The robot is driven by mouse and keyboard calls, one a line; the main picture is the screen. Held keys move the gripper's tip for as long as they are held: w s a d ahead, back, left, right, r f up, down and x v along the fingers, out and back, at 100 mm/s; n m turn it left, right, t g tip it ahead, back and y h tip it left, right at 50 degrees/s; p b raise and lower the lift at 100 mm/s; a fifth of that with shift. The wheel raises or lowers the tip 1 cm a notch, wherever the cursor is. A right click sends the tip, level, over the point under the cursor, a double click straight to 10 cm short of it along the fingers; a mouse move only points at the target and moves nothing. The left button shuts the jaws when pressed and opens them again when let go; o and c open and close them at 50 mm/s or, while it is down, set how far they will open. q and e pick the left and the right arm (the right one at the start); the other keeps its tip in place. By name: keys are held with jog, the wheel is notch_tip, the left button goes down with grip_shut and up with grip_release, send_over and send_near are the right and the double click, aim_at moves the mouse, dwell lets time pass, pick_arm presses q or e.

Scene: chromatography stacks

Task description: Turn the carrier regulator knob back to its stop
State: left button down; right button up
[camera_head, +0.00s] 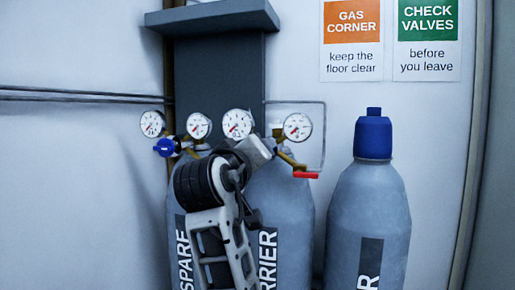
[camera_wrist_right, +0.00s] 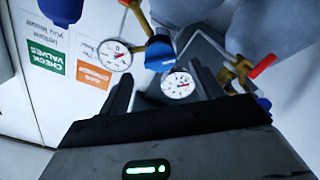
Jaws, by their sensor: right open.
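The carrier regulator's blue knob (camera_wrist_right: 160,55) shows in the right wrist view, lined up with the gap between my fingers and clear of both; I cannot tell whether it is beyond the tips or between them. In the head view my arm hides this knob. My right gripper (camera_wrist_right: 161,70) is open and empty; in the head view (camera_head: 270,143) it is at the carrier regulator. The carrier's gauges (camera_head: 298,127) (camera_head: 237,124) flank it, and its red lever (camera_head: 305,174) sticks out to the right. My left gripper is not in view.
The spare regulator's blue knob (camera_head: 165,147) and gauge (camera_head: 152,123) are to the left. The carrier cylinder (camera_head: 291,205) stands behind my arm. Another cylinder with a blue cap (camera_head: 373,137) stands at right. Signs (camera_head: 351,40) hang on the wall; thin pipes (camera_head: 80,97) run left.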

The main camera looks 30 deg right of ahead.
jog(key=x, duration=0.3)
jog(key=shift+w+d, duration=0.1)
jog(key=c, duration=1)
